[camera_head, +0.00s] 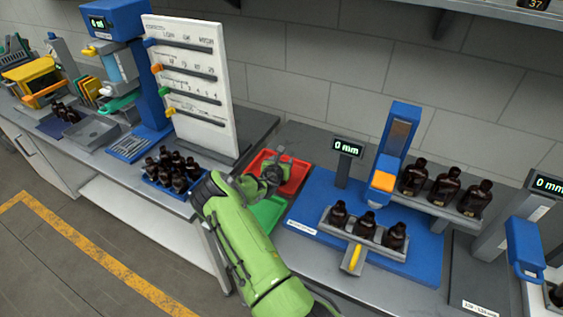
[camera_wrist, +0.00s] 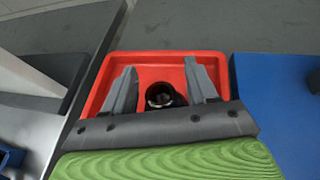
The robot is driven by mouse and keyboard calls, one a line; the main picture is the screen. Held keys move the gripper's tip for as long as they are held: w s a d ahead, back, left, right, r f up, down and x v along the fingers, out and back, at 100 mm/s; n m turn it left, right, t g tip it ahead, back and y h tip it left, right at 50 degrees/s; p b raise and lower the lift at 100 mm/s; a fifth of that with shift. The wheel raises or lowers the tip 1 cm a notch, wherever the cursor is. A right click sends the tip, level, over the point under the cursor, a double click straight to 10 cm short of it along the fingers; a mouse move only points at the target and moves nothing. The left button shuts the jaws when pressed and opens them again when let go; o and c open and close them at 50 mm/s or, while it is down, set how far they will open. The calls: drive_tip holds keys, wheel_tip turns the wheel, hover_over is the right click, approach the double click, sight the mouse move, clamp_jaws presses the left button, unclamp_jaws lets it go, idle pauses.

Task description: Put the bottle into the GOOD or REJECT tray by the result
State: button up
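The red tray (camera_head: 299,178) lies on the bench, with the green tray (camera_head: 266,212) in front of it. My gripper (camera_head: 270,172) is over the red tray. In the wrist view my gripper (camera_wrist: 161,72) is open, its two grey fingers apart on either side of a dark bottle (camera_wrist: 163,95). Gaps show between the bottle and both fingers. The bottle is seen from above, mouth up, within the outline of the red tray (camera_wrist: 160,57). Its base is hidden, so whether it rests on the tray floor is not clear.
Several amber bottles stand in a blue rack (camera_head: 150,180) at left. A blue station (camera_head: 314,205) right of the trays holds three bottles in a grey holder; three more stand on a shelf behind. Its display (camera_head: 348,147) reads 0 mm. A white panel (camera_head: 190,85) stands behind the rack.

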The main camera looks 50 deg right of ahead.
drive_tip(key=shift+a+r, duration=0.1)
drive_tip(key=shift+r, duration=0.2)
drive_tip(key=s+a+r+m+g+y, duration=0.1)
drive_tip(key=s+a+r+m+y, duration=0.25)
drive_tip(key=a+r+m, duration=0.4)
drive_tip(key=s+a+r+m+y, duration=0.2)
drive_tip(key=s+a+r+m, duration=0.25)
drive_tip(key=a, duration=0.65)
drive_tip(key=s+a+r+m+g+y, duration=0.15)
drive_tip(key=s+a+r+m, duration=0.25)
drive_tip(key=a+r+m, duration=0.4)
drive_tip(key=s+a+r+m+y, duration=0.2)
drive_tip(key=s+a+r, duration=0.2)
drive_tip(key=s+a, duration=0.4)
drive_tip(key=s+a+r+m+t+y, duration=0.1)
drive_tip(key=s+a+r, duration=0.3)
drive_tip(key=s+a, duration=0.4)
drive_tip(key=shift+s+m+y, duration=0.4)
drive_tip(key=shift+s+y, duration=0.5)
drive_tip(key=shift+s, duration=0.1)
